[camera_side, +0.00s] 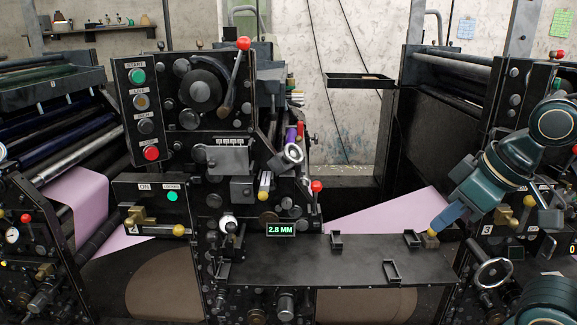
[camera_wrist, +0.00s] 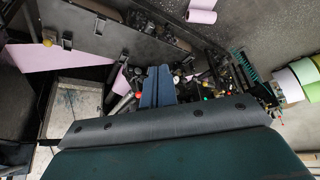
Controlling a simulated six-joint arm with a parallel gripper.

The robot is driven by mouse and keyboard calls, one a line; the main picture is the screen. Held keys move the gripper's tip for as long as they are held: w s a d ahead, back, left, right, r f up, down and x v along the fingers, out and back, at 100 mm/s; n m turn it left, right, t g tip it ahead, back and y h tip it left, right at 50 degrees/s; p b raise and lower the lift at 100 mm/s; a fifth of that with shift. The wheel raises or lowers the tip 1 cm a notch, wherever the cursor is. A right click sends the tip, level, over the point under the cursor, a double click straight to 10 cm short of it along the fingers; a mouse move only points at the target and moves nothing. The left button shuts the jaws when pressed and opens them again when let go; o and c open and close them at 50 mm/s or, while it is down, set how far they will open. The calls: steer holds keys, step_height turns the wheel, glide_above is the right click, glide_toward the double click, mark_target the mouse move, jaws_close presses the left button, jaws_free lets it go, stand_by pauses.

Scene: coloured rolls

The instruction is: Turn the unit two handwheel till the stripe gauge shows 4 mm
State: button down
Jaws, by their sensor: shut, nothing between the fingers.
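In the wrist view the shut blue fingers (camera_wrist: 160,69) point at press parts; I cannot pick out the handwheel there.
The black shelf (camera_side: 345,270) with several small brackets lies between my gripper and the middle unit. A red-knobbed lever (camera_side: 316,186) stands beside the handwheel. Another handwheel (camera_side: 493,273) is on the right unit, marked 3. Pink web (camera_side: 385,212) runs behind the shelf.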

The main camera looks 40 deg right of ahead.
stand_by(0.8)
steer(key=c, duration=1.6)
jaws_free()
steer(key=shift+w, duration=0.1)
steer(key=o, duration=0.4)
steer(key=shift+w+r, duration=0.2)
steer(key=o, duration=0.7)
steer(key=shift+w+r, duration=0.3)
steer(key=shift+w, duration=0.25)
steer(key=shift+w+r, duration=0.3)
steer(key=shift+w, duration=0.2)
steer(key=shift+o, duration=1)
steer(key=w+r, duration=0.2)
steer(key=w, duration=0.4)
steer(key=shift+d+r+t, duration=0.3)
steer(key=w+d+r+t, duration=0.1)
steer(key=w+d, duration=0.1)
steer(key=w, duration=0.5)
steer(key=w+d+r, duration=0.2)
steer(key=w, duration=0.5)
steer(key=w+d+f+t, duration=0.1)
steer(key=w+d+f, duration=0.1)
steer(key=w+d, duration=0.4)
steer(key=w+d+f+y, duration=0.1)
steer(key=w+d+f, duration=0.2)
steer(key=w+d, duration=0.4)
steer(key=w, duration=0.4)
steer(key=shift+w+f+t+y, duration=0.3)
steer(key=shift+w+t, duration=0.05)
steer(key=shift+t, duration=0.05)
